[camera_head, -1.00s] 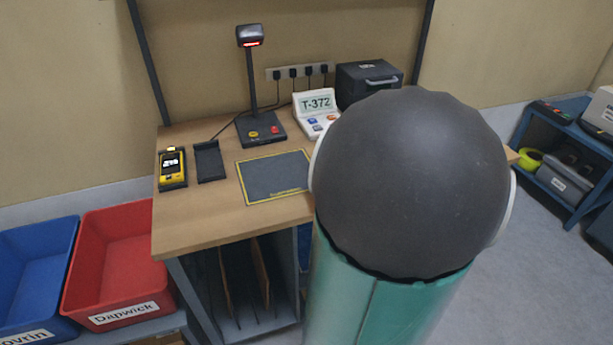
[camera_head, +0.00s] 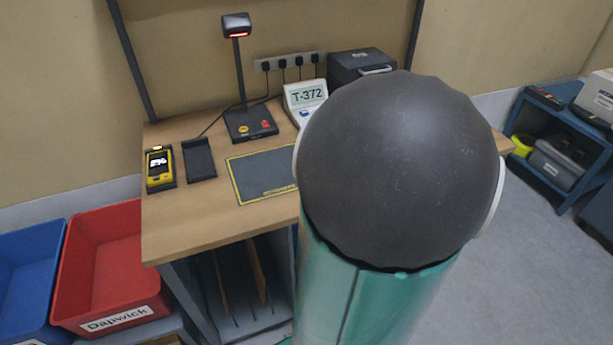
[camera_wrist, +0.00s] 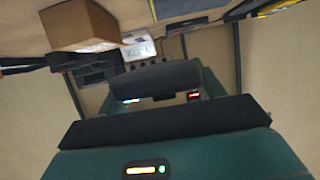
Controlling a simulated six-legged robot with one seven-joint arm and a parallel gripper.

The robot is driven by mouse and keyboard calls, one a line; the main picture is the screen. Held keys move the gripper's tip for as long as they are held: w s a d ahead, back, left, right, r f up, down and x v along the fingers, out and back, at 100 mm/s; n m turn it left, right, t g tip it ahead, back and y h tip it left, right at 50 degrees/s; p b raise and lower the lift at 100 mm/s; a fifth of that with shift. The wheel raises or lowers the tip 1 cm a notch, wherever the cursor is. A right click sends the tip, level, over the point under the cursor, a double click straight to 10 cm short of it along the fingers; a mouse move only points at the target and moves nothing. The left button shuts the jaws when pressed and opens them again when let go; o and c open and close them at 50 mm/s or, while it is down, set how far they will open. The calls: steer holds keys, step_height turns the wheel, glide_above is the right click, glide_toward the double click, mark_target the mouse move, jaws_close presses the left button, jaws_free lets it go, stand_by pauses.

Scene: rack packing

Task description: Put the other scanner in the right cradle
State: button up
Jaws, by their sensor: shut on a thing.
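A yellow and black scanner (camera_head: 159,167) stands in the left cradle (camera_head: 152,186) at the desk's left end. The right cradle (camera_head: 199,160), a dark holder just to its right, is empty. My arm's dark joint and teal link hide my gripper in the head view. In the wrist view, which looks upside down, my gripper (camera_wrist: 160,95) shows as teal and black parts, shut. I cannot make out what it holds. No second scanner can be told apart in either view.
A dark mat (camera_head: 262,176) with a yellow border lies right of the cradles. Behind are a lamp-like stand (camera_head: 240,80), a T-372 display (camera_head: 305,97) and a black box (camera_head: 358,64). A brown box (camera_wrist: 80,25) shows in the wrist view.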

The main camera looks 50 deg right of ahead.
steer(key=w+f, duration=0.2)
steer(key=w, duration=0.1)
steer(key=w+d+f, duration=0.1)
steer(key=w+f, duration=0.1)
steer(key=w, duration=0.2)
steer(key=w+d+f, duration=0.1)
steer(key=w+f, duration=0.2)
steer(key=shift+w+d+f, duration=0.1)
steer(key=shift+w+d, duration=0.15)
steer(key=shift+w+d+f, duration=0.1)
steer(key=shift+w+f, duration=0.25)
steer(key=shift+f, duration=0.15)
steer(key=f, duration=0.1)
steer(key=w+f, duration=0.1)
steer(key=f, duration=0.1)
steer(key=shift+d+f, duration=0.1)
steer(key=shift+d, duration=0.05)
steer(key=shift+f, duration=0.2)
steer(key=shift+f, duration=0.1)
steer(key=shift+f, duration=0.25)
steer(key=o, duration=1.1)
steer(key=shift+s, duration=0.1)
steer(key=shift+o, duration=0.2)
steer(key=shift+f, duration=0.1)
